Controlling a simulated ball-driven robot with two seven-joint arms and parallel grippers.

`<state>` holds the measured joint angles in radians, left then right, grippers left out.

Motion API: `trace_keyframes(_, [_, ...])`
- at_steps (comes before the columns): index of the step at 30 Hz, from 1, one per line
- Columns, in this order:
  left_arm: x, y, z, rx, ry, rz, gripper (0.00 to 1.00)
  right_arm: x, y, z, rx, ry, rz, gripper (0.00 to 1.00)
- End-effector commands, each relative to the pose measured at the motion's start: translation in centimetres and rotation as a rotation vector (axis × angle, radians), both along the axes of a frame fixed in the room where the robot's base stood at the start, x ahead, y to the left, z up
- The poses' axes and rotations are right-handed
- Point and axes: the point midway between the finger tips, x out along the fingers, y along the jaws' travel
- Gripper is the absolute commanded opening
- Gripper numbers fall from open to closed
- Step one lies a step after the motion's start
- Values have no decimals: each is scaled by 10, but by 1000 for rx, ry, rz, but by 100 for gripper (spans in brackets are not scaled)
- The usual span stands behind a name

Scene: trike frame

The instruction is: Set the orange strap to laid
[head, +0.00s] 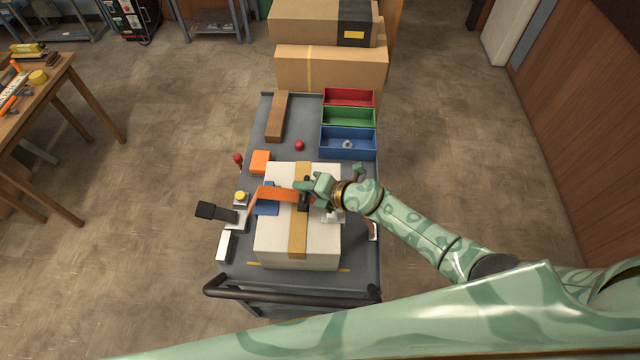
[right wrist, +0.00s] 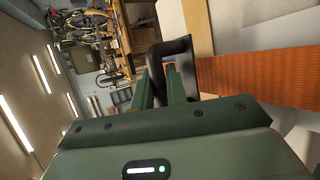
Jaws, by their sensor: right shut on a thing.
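The orange strap (head: 272,194) runs from the left side of a white box (head: 268,250) up and across its top, to the right. Its right end has a black hook-like end piece (head: 304,198). My right gripper (head: 308,190) is shut on this end piece over the middle of the box top. In the right wrist view the black end piece (right wrist: 172,48) sits between the fingers, and the strap (right wrist: 255,78) stretches off to the right. My left gripper is not in view.
The box has a tan tape band and stands on a grey cart (head: 258,110) with a dark handle (head: 290,292). Red (head: 348,97), green (head: 348,116) and blue (head: 335,147) bins stand at the back right. A black-ended lever (head: 208,211) sticks out left. A red ball (head: 299,146) lies behind.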

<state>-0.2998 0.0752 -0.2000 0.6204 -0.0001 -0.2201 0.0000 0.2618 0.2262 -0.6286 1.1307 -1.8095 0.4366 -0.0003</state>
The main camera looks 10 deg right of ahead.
Motion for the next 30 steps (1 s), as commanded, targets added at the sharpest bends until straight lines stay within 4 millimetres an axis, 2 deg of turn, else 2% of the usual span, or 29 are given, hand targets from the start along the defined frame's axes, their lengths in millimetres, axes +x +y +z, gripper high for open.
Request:
trace_keyframes(3, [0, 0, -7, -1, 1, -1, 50, 3, 10, -11, 0, -1, 2, 0])
trace_keyframes(9, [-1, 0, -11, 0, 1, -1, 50, 5, 17, -18, 0, 0, 1, 0])
trace_keyframes(23, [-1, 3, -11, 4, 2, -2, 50, 5, 18, -21, -3, 2, 1, 0])
trace_keyframes(24, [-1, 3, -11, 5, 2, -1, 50, 5, 18, -21, -3, 2, 1, 25])
trace_keyframes(25, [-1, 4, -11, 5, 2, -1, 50, 5, 18, -21, -3, 2, 1, 33])
trace_keyframes(26, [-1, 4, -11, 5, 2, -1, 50, 5, 18, -21, -3, 2, 1, 36])
trace_keyframes(30, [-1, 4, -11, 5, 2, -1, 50, 5, 18, -21, -3, 2, 1, 36])
